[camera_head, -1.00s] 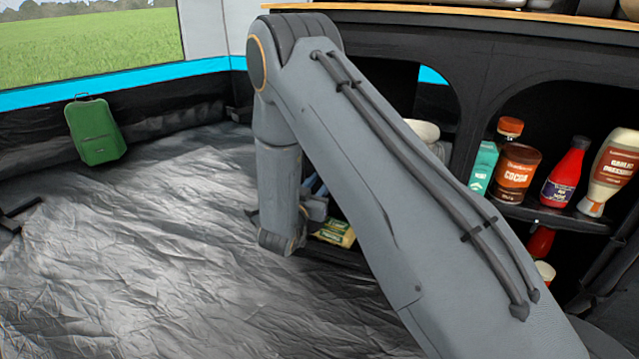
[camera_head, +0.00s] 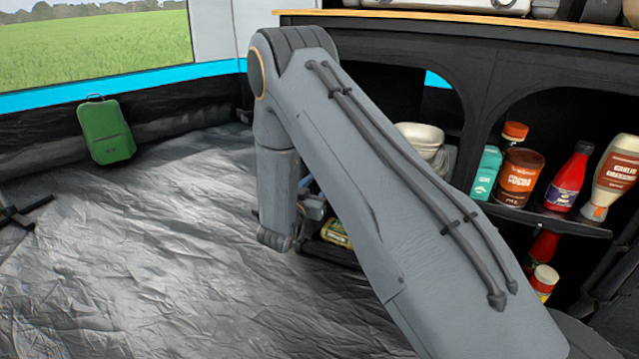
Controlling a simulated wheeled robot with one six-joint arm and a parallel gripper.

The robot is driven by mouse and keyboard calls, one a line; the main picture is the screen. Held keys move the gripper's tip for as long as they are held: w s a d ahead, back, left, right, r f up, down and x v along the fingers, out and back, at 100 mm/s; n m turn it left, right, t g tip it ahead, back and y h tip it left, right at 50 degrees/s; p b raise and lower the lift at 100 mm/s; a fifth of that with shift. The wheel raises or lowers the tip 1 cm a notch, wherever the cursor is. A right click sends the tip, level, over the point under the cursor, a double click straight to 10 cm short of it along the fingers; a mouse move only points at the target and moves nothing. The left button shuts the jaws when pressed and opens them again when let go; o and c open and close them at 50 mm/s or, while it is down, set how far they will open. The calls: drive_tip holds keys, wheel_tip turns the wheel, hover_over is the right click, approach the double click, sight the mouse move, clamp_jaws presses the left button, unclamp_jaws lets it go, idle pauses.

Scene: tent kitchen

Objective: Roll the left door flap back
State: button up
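My grey arm crosses the middle of the view in front of the shelf unit. My gripper is not clearly seen; the arm's far end points down and its tip is hidden behind my own arm link. No left door flap can be clearly made out. A tent opening or window (camera_head: 95,45) with a green field beyond it is at the upper left, edged below by a blue strip (camera_head: 120,85) and a black lower wall.
A black shelf unit (camera_head: 480,60) with a wooden top stands at the right, holding a cocoa jar (camera_head: 518,176), a red bottle (camera_head: 568,178) and a white bowl (camera_head: 420,138). A green case (camera_head: 106,132) stands by the wall. The grey groundsheet (camera_head: 130,240) is mostly clear.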

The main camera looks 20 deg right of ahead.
drive_tip(key=p+v, duration=0.3)
drive_tip(key=v, duration=0.4)
drive_tip(key=shift+s+a, duration=0.2)
drive_tip(key=shift+s, duration=0.15)
